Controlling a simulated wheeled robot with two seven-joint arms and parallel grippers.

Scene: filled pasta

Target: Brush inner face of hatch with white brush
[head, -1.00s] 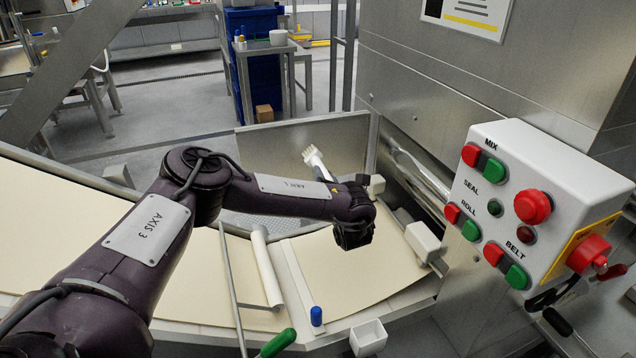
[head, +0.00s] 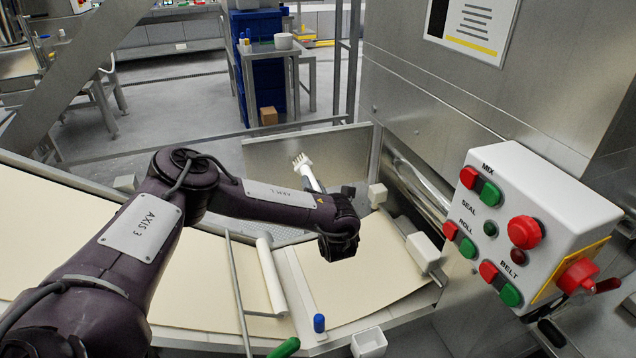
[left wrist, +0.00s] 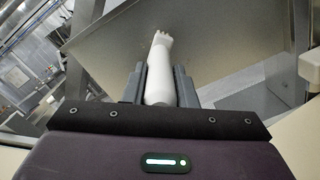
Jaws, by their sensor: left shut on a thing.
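The white brush (head: 311,176) is held in my left gripper (head: 335,192), bristles up and leaning left. In the left wrist view, its white handle (left wrist: 160,85) sits between the two grey fingers, which are shut on it. The hatch appears to be the upright grey metal panel (head: 262,158) at the far end of the dough sheet; it also shows in the left wrist view (left wrist: 225,45). The bristles overlap the panel in both views, but I cannot tell whether they touch it. My right gripper is not in view.
A white control box (head: 540,190) with red and green buttons stands at the right. Pale dough sheets (head: 375,265) lie below my arm. A white block (head: 423,252), a roller (head: 270,275) and a blue-capped peg (head: 319,323) are close by. A metal wall rises behind.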

